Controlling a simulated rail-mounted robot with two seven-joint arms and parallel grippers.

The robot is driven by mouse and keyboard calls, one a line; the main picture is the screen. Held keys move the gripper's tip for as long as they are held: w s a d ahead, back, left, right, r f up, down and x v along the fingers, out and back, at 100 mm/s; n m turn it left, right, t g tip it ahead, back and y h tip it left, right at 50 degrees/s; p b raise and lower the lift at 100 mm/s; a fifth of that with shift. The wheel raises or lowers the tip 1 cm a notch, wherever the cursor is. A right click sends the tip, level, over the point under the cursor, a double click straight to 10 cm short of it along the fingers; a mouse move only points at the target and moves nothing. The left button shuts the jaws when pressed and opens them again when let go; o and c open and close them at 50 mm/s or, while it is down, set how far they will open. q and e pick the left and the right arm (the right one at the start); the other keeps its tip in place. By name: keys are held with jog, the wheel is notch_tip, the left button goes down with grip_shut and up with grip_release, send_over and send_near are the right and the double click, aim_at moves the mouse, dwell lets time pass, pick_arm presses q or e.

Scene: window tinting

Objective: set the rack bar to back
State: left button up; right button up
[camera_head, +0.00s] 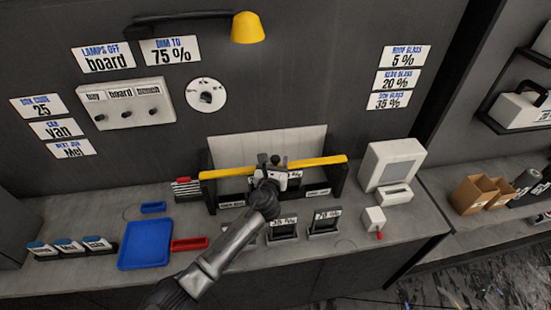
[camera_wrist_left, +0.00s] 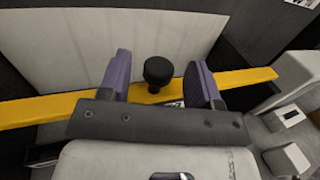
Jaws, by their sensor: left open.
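The rack bar (camera_head: 320,161) is a long yellow bar across the rack, in front of a pale upright panel, in the head view. It also crosses the left wrist view (camera_wrist_left: 246,78), with a black round knob (camera_wrist_left: 158,71) standing up from its middle. My left gripper (camera_head: 270,165) is at the middle of the bar. In the left wrist view its two purple fingers (camera_wrist_left: 158,78) are apart, one on each side of the knob, with gaps visible between. The gripper hides part of the bar. My right gripper is not in view.
Dark stands with percent labels (camera_head: 325,222) stand in front of the rack. A blue tray (camera_head: 146,244) and a red tray (camera_head: 190,243) lie to the left. A white monitor-like device (camera_head: 391,165) and a small white box (camera_head: 373,219) stand to the right.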

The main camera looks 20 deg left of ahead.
pick_arm(q)
jog(key=shift+w+a, duration=0.25)
jog(key=shift+w, duration=0.9)
grip_shut()
